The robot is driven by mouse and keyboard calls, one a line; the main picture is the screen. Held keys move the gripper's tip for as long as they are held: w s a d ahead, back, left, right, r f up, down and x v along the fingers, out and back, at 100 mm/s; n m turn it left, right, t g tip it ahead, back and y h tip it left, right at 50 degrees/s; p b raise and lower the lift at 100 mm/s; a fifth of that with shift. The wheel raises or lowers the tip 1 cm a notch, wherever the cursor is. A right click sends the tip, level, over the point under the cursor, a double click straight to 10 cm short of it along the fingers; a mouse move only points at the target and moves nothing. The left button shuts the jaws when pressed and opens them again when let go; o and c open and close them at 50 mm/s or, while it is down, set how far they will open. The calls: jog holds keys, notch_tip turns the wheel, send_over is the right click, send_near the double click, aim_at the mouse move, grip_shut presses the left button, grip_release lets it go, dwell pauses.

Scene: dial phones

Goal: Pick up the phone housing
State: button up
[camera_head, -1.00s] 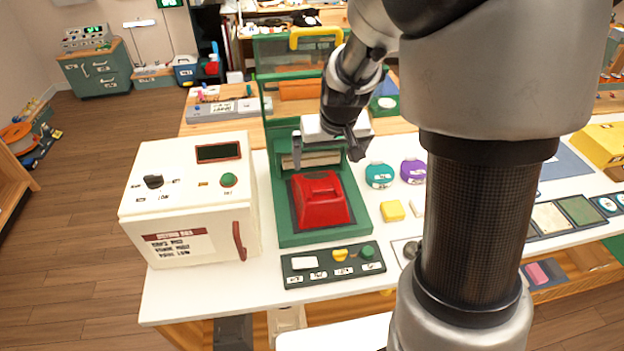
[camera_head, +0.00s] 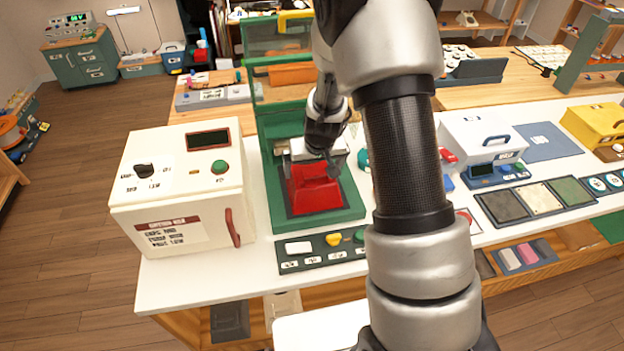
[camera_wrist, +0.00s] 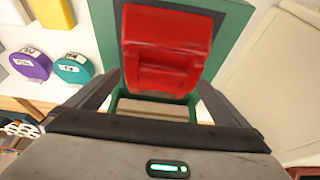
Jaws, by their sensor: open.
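The red phone housing (camera_head: 314,190) sits on a dark pad in the green press-like frame (camera_head: 355,205) on the white table. It also shows in the wrist view (camera_wrist: 165,55), upper middle, ahead of my jaws. My gripper (camera_head: 310,162) is at the back upper edge of the housing in the head view and partly covers it. In the wrist view my gripper (camera_wrist: 160,88) is open, its fingers spread to either side of the housing's near part. I cannot tell whether they touch it.
A cream oven-like box (camera_head: 180,190) stands close to the left of the green frame. A control panel (camera_head: 322,250) lies in front. Teal (camera_wrist: 73,68) and purple (camera_wrist: 30,63) round containers stand nearby. The frame's uprights rise behind the housing.

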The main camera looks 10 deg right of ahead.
jog(key=shift+w+f, duration=0.1)
jog(key=shift+f, duration=0.2)
jog(key=c, duration=1.5)
jog(key=shift+r, duration=0.1)
jog(key=shift+r, duration=0.1)
